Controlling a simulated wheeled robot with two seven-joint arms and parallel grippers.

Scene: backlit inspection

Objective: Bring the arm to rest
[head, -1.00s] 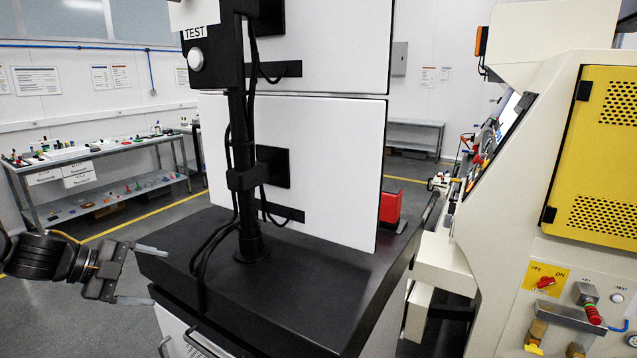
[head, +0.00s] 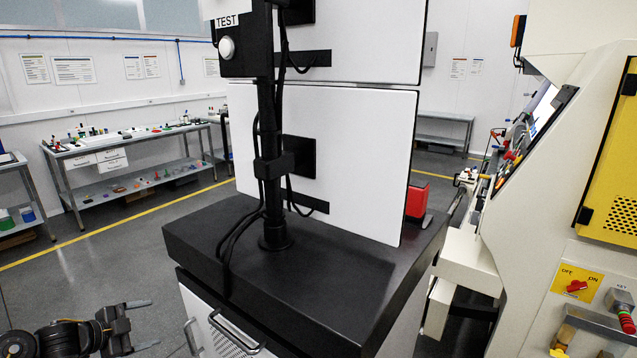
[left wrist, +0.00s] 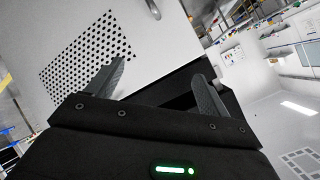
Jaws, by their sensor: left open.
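My left gripper (head: 146,325) is at the lower left of the head view, low and to the left of the black-topped cabinet. Its two fingers are spread apart with nothing between them. In the left wrist view the left gripper (left wrist: 158,85) also shows open and empty, with the white cabinet's perforated panel (left wrist: 85,50) beyond its fingers. My right gripper is not in either view.
The cabinet's black top (head: 340,270) carries a post with white panels (head: 340,150) and a red object (head: 416,198). A cream machine (head: 540,220) stands at the right. A cluttered workbench (head: 130,145) stands at the back left. Open floor (head: 110,260) lies left of the cabinet.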

